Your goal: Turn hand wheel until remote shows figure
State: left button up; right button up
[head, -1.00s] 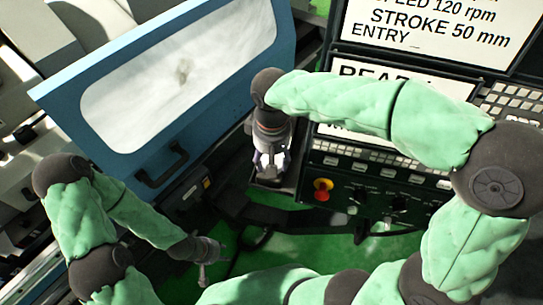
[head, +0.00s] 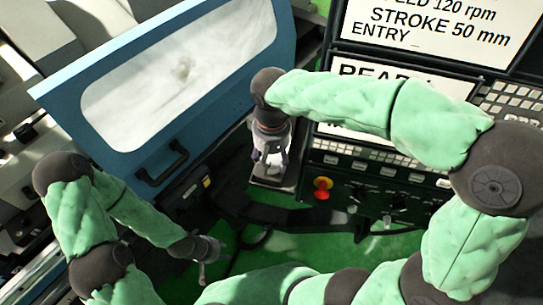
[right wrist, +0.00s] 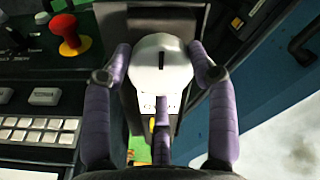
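In the right wrist view a pale round knob-like part with a dark slot (right wrist: 161,66), apparently the hand wheel, sits on a narrow dark holder or panel. In the head view my right gripper (head: 271,157) points down at the small holder beside the control panel and largely hides the wheel. My left gripper (head: 207,262) hangs away from it at lower left, too small to read. No separate remote figure is legible.
The control panel (head: 372,172) stands right of the wheel, with a red knob (head: 322,190) close by, also in the right wrist view (right wrist: 70,35). Its screen (head: 432,28) reads "STROKE 50 mm" and "ENTRY_". The blue machine door (head: 60,95) with its handle is at left.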

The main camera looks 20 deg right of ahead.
aim_at(272, 160)
jog(key=o, duration=0.4)
jog(key=shift+s+f, duration=0.1)
jog(key=shift+s, duration=0.05)
jog(key=shift+r, duration=0.7)
notch_tip(272, 160, up, 11)
jog(key=shift+f, duration=0.15)
dwell(1.1)
